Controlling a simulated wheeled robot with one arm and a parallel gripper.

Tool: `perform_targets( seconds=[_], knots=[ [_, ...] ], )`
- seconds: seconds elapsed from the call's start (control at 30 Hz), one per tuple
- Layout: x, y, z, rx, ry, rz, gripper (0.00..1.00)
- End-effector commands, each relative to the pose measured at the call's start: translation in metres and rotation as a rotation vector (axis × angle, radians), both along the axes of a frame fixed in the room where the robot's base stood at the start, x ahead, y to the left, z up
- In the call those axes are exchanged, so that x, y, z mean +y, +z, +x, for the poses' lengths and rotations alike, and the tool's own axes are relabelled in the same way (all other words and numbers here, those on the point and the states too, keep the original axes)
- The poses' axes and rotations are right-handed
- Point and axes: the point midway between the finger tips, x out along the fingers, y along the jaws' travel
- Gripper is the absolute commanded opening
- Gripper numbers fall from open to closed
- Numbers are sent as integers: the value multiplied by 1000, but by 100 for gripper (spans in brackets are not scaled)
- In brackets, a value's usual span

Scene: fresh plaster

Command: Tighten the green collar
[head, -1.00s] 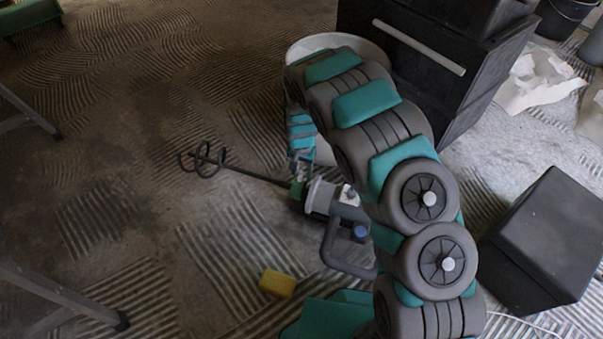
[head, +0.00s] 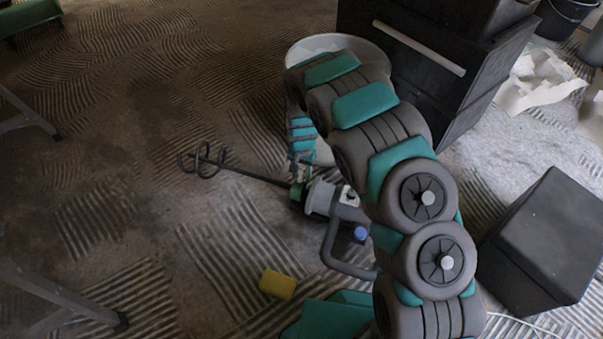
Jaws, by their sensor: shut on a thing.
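The green collar (head: 296,191) sits where the dark mixing rod (head: 250,176) meets the grey mixer body (head: 322,199). The mixer lies on the floor, its spiral paddle (head: 205,160) to the left and its dark handle (head: 343,262) toward the front. My gripper (head: 300,178) points down over the collar from behind my arm. It is shut on the collar, as far as the small view shows. The fingertips are small and partly hidden against the collar.
A yellow sponge (head: 277,284) lies in front of the mixer. A white bucket (head: 318,45) stands behind my arm, beside a black drawer cabinet (head: 408,90). A black box (head: 548,240) is at the right. Trestle legs (head: 60,292) stand at the left; the floor between is open.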

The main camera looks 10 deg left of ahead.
Motion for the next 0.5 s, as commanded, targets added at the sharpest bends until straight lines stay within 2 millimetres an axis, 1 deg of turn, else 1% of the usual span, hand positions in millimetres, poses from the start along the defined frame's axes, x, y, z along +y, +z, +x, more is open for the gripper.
perform_targets(
  seconds=[0.5],
  knots=[
    [0,-6,12,198,-1,40,0]
  ],
)
